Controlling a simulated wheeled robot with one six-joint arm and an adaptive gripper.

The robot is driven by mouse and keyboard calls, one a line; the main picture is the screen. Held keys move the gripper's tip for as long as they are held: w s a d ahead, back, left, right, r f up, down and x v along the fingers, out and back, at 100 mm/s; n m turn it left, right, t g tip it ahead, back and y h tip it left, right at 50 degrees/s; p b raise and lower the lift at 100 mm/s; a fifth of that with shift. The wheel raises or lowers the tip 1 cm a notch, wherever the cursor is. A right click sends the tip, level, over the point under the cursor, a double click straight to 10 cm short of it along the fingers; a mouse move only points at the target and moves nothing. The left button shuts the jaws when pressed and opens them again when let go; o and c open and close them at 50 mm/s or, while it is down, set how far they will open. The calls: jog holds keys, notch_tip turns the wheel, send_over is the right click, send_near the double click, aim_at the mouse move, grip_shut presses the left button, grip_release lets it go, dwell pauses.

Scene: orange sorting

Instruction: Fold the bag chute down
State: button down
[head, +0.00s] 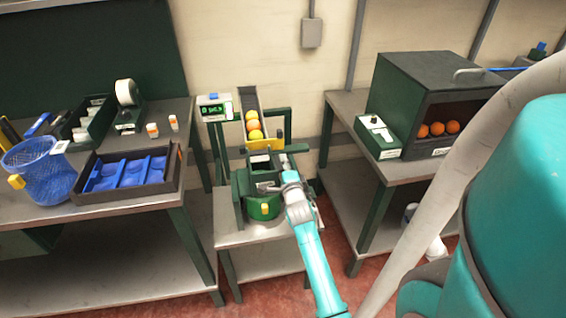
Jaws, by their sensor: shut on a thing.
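The bag chute (262,164) is a dark green, box-like piece on the small middle stand, below the sloping fruit ramp. My gripper (266,187) reaches in from the lower right and is shut at the chute's front right side. The fingertips are small and partly lost against the dark parts, so the exact spot they hold is hard to make out. The chute's lower part is partly hidden by my gripper.
The ramp (248,100) holds several orange and yellow fruits behind a yellow bar (262,144). A green display (213,108) stands beside it. The left table holds a blue-lined tray (128,190) and a blue mesh basket (40,170). A dark box (440,85) with oranges stands on the right table.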

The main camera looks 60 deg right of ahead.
jog(key=shift+f, duration=0.25)
jog(key=c, duration=1.1)
grip_release()
jog(key=v, duration=1.2)
